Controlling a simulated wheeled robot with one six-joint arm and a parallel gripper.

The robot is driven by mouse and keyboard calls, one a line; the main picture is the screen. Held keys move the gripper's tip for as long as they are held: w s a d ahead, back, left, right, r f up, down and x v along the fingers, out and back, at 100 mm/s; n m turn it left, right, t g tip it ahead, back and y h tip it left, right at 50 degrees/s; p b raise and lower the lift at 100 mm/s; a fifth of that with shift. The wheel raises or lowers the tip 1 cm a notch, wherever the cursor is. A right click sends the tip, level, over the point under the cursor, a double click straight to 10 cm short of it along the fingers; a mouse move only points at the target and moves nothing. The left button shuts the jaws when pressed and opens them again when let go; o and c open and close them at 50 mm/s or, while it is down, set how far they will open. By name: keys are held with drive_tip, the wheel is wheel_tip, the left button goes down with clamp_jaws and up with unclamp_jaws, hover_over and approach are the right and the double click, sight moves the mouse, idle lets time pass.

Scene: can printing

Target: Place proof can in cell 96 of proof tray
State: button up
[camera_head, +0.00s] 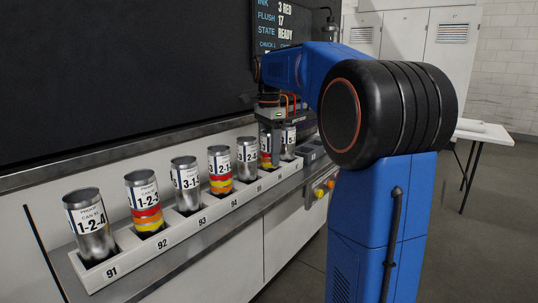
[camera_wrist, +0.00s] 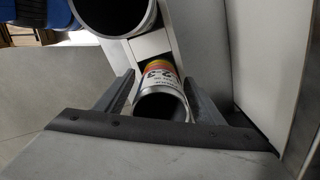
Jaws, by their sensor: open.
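The white proof tray (camera_head: 135,262) runs along the counter, with cell numbers 91 to 94 readable on its front edge. Several upright cans stand in it. My gripper (camera_head: 271,128) points down at the sixth can (camera_head: 265,152) from the near end, a silver can with red and yellow bands. In the wrist view, my open fingers (camera_wrist: 160,102) stand either side of that can (camera_wrist: 160,85), whose label ends in "2-3". Its open mouth faces the camera and its base is hidden. The number on its cell is too small to read.
A neighbouring can (camera_head: 288,138) stands just beyond my gripper, and another (camera_head: 247,157) on the near side. A dark panel (camera_head: 120,80) rises behind the counter. A white table (camera_head: 483,130) stands at the right.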

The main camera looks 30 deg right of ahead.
sight(269, 131)
wheel_tip(269, 131, up, 11)
drive_tip(key=shift+r, duration=0.2)
idle(0.7)
